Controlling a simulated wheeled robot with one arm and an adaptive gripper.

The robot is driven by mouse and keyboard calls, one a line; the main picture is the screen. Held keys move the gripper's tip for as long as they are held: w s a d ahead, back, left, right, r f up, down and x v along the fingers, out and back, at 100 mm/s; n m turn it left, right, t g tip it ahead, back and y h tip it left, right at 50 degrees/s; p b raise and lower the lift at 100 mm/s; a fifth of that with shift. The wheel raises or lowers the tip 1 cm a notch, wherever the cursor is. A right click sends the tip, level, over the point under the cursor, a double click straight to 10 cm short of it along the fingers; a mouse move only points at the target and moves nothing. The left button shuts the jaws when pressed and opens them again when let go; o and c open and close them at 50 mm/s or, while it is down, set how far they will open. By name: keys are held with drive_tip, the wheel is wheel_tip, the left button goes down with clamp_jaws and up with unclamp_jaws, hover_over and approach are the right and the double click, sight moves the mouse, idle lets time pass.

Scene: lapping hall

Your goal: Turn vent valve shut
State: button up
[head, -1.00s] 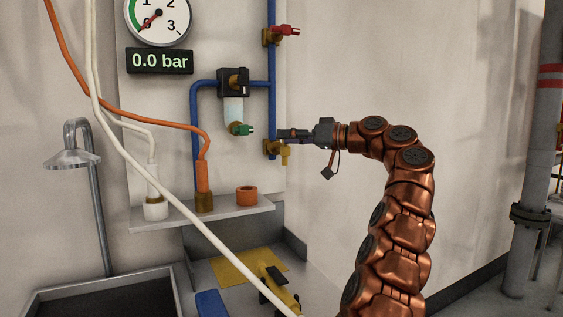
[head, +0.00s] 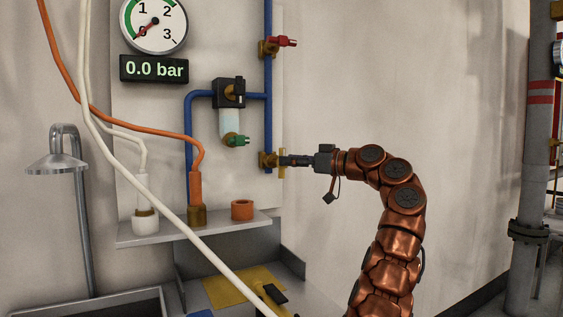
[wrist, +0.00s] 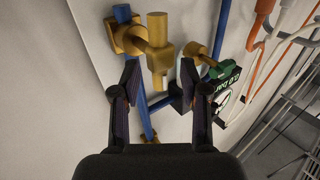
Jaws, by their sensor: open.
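A brass valve with a yellow bar handle (head: 282,164) sits at the lower end of the blue pipe on the wall panel. No label shows which valve is the vent valve. My gripper (head: 286,160) is level with this handle, just to its right. In the wrist view, my gripper (wrist: 160,78) is open, with a finger on each side of the yellow handle (wrist: 158,52). The handle's near end shows between the fingers; I cannot tell whether they touch it. The gauge (head: 154,22) needle is near 0, and the display (head: 154,68) reads 0.0 bar.
A red-handled valve (head: 284,41) is higher on the same pipe. A green-handled valve (head: 237,141) is under the filter bowl (head: 230,122), left of my gripper. A shelf (head: 225,228) with hose fittings juts out below. A white hose (head: 180,230) crosses in front. The wall to the right is clear.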

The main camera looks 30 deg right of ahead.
drive_tip(key=shift+x, duration=1.65)
clamp_jaws()
